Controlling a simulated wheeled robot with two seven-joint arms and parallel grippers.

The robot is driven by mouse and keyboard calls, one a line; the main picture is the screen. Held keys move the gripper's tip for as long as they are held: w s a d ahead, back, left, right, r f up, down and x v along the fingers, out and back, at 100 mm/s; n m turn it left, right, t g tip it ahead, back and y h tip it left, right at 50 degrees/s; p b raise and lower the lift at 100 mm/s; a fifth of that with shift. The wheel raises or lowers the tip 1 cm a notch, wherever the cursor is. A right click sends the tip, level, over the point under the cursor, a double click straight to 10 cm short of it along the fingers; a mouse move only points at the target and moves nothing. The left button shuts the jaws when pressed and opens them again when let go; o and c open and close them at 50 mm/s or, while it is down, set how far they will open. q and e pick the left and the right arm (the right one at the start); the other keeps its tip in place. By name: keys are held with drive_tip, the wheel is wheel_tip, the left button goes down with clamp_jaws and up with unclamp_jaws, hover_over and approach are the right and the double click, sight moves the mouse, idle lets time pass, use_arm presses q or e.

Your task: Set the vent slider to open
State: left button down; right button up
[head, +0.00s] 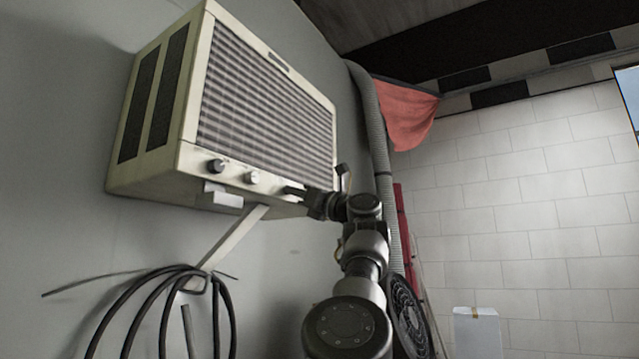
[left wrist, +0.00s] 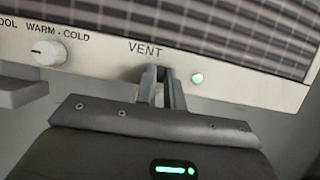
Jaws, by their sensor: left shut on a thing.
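A cream wall air-conditioner (head: 160,180) with a dark slatted grille hangs on the grey wall, its control strip along the lower front edge. My left gripper (head: 287,190) is at the right part of that strip. In the left wrist view, its fingertips (left wrist: 160,72) are shut just below the printed VENT label (left wrist: 145,48), around the small vent slider. A green light (left wrist: 197,78) glows just right of the fingers. My right gripper is not in view.
Two round knobs, one at the left (head: 216,165) and one nearer the gripper (head: 251,177), sit left of the slider. A ribbed hose (head: 375,130) runs down beside the unit. Coiled black cable (head: 165,300) hangs below it. A red cloth (head: 405,110) hangs behind.

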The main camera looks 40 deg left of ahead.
use_arm(q)
drive_tip(key=shift+r, duration=0.1)
drive_tip(key=c, duration=1.8)
unclamp_jaws()
drive_tip(key=shift+w, duration=0.1)
drive_tip(key=o, duration=0.3)
drive_tip(key=shift+w, duration=0.1)
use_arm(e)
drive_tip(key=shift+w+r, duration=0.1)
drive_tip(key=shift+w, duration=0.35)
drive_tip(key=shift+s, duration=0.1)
use_arm(q)
drive_tip(key=b+v, duration=0.3)
drive_tip(key=v, duration=0.8)
drive_tip(key=shift+a+b, duration=0.15)
drive_tip(key=shift+b, duration=0.2)
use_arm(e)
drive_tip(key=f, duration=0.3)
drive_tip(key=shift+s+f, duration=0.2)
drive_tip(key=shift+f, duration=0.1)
